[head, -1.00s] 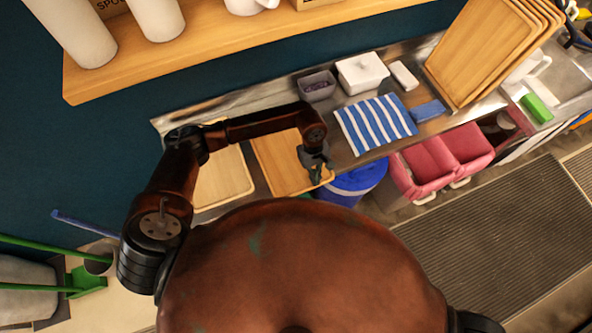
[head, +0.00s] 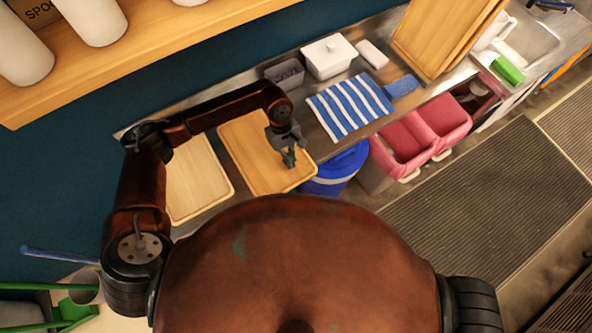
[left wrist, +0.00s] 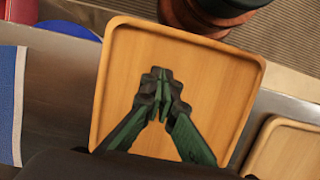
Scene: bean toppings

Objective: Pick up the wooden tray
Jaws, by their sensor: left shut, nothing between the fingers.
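A wooden tray (head: 250,150) lies flat on the metal counter, and it fills the middle of the left wrist view (left wrist: 210,80). A second, paler wooden tray (head: 197,182) lies to its left; its corner shows at the lower right of the left wrist view (left wrist: 288,150). More wooden trays (head: 432,40) lean in a stack at the far right. My left gripper (head: 290,157) is over the right part of the middle tray with its fingers together and nothing between them. In the left wrist view the fingertips (left wrist: 161,90) are over the tray's surface. My right gripper is not in view.
A blue-striped towel (head: 348,106), a white lidded container (head: 328,58) and a small grey container (head: 285,73) sit right of the trays. A blue bin (head: 338,168) and red bins (head: 405,145) stand below the counter edge. A shelf (head: 130,50) hangs at upper left.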

